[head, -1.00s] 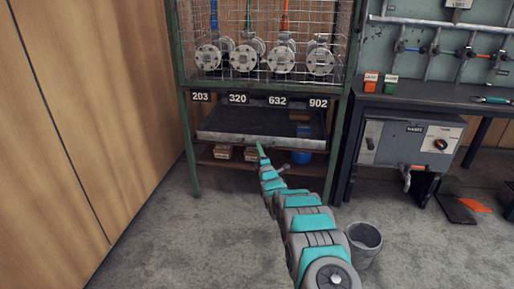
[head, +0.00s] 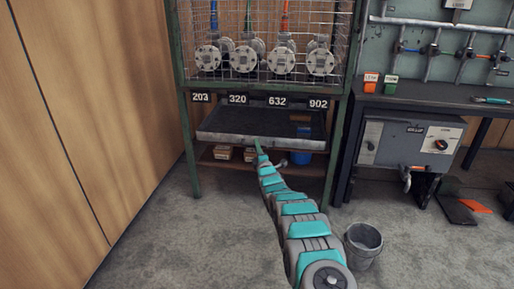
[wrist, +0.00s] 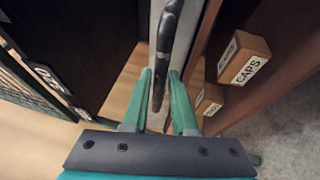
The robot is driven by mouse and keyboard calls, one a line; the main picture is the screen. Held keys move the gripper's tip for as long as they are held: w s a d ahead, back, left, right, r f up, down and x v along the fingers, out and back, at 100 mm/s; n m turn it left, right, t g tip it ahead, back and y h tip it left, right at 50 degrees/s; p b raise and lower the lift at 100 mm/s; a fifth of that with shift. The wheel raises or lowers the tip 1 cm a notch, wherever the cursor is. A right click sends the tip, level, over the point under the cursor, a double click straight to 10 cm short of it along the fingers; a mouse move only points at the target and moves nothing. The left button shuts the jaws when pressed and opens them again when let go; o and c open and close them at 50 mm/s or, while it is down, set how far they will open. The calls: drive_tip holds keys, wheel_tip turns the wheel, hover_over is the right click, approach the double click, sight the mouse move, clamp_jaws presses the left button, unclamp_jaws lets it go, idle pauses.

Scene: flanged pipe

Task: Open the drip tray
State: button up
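The drip tray (head: 215,138) is a wide, shallow dark tray with a grey front lip, low in the green rack under the number plates. In the wrist view its grey front (wrist: 182,45) runs up the picture, with a dark bar handle (wrist: 166,35) on it. My gripper (wrist: 161,74) has its two green fingers on either side of the handle, with visible gaps, so it looks open. In the head view my gripper (head: 259,145) is at the middle of the tray's front. Whether a finger touches the handle is unclear.
Small boxes (wrist: 244,58), one marked CAPS, sit on the shelf below the tray. Flanged pipes (head: 281,60) stand in the mesh cage above. A bucket (head: 363,243) stands right of my arm. A wood wall (head: 90,120) is on the left; the floor between is clear.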

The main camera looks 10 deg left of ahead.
clamp_jaws()
idle(1.0)
